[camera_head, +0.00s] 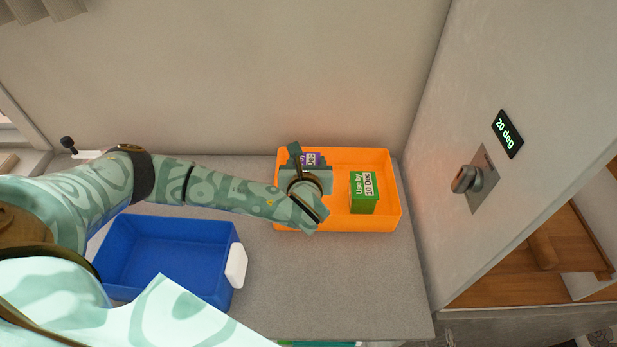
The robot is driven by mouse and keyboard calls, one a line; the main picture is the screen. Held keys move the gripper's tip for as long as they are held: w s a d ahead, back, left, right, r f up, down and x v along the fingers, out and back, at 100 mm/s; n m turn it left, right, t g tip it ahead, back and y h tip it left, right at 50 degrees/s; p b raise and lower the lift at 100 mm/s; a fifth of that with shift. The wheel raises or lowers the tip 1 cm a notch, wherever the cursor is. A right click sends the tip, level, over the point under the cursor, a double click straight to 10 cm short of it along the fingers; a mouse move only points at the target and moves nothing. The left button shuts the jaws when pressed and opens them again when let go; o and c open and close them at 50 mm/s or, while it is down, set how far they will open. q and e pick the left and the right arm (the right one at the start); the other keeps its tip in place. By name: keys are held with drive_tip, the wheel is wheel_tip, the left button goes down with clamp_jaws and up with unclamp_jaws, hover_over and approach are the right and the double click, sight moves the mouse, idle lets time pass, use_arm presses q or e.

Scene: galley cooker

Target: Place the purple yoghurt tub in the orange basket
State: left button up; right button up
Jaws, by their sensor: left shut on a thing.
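The purple yoghurt tub (312,158) shows as a small purple piece with a white label behind my left gripper, over the back left part of the orange basket. The orange basket (387,216) stands on the counter at the centre right. My left gripper (302,160) is shut on the purple tub, and its wrist hides most of it. I cannot tell whether the tub touches the basket floor. My right gripper is not in view.
A green box (363,193) labelled "Use by 10 Dec" stands in the basket, right of my gripper. An empty blue basket (170,230) with a white tab (236,265) stands at left. A wall panel with a knob (467,180) rises at right. The front counter (330,290) is mostly clear.

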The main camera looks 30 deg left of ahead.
use_arm(q)
drive_tip(key=shift+w+a+f, duration=0.2)
drive_tip(key=shift+w+f, duration=0.3)
drive_tip(key=shift+f, duration=0.15)
drive_tip(key=f, duration=0.1)
drive_tip(key=f+b, duration=0.1)
drive_tip(key=f, duration=0.2)
drive_tip(key=shift+w+a+b, duration=0.2)
drive_tip(key=shift+w+b, duration=0.15)
drive_tip(key=shift+b, duration=0.05)
drive_tip(key=shift+s+r, duration=0.1)
drive_tip(key=o, duration=1.1)
drive_tip(key=shift+o, duration=0.2)
drive_tip(key=p+v, duration=0.3)
drive_tip(key=v, duration=0.9)
drive_tip(key=shift+p, duration=0.3)
